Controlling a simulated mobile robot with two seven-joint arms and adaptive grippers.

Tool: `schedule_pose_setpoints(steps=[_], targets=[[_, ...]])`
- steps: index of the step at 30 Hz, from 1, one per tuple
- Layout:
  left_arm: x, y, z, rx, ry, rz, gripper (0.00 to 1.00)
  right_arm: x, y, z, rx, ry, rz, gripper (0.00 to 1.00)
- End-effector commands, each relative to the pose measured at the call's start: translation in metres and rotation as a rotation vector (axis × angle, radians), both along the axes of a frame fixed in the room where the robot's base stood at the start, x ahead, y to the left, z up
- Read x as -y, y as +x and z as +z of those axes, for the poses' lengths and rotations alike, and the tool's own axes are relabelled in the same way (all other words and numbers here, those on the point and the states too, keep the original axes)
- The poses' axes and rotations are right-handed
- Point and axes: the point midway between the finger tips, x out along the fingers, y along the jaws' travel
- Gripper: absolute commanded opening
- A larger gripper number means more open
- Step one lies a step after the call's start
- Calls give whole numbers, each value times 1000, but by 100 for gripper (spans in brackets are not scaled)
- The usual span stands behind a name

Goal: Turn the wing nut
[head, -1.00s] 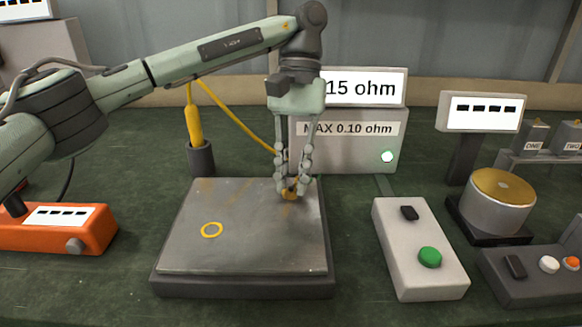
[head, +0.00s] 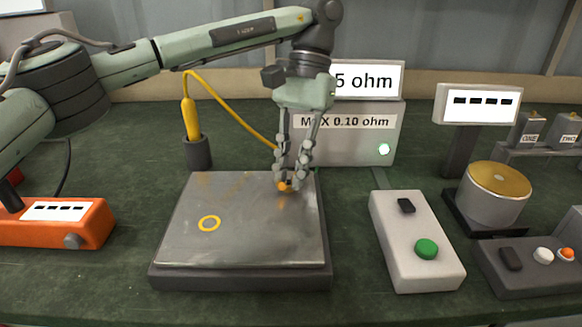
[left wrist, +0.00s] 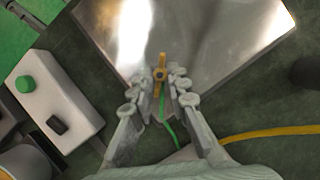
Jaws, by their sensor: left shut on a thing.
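The wing nut (head: 283,186) is small and brass-orange, at the far right corner of the grey metal plate (head: 185,245). In the left wrist view, the wing nut (left wrist: 160,66) shows between the fingertips, with its wings running up and down the picture. My left gripper (head: 290,178) reaches down from above and is shut on the wing nut. In the left wrist view, its fingers (left wrist: 161,82) stand on both sides of the nut. In the head view the fingers partly hide the nut. My right gripper is not in view.
A resistance meter (head: 350,145) stands behind the plate, and a yellow probe (head: 191,120) stands in a holder at the back left. A grey box with a green button (head: 426,249) is at the right. An orange device (head: 55,228) is at the left.

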Motion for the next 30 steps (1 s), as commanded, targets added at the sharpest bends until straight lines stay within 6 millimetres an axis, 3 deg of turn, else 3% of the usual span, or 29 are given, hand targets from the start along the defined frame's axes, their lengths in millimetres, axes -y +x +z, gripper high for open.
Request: schedule_pose_setpoints(steps=[1,2,7,19,30], targets=[[0,1,2,5,-3,2,0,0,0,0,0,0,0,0],[0,1,1,5,-2,3,17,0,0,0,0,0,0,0],[0,1,1,4,-2,2,37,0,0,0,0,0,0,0],[2,4,9,4,1,2,37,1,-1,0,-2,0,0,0],[15,30,80,9,5,5,37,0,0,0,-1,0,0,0]])
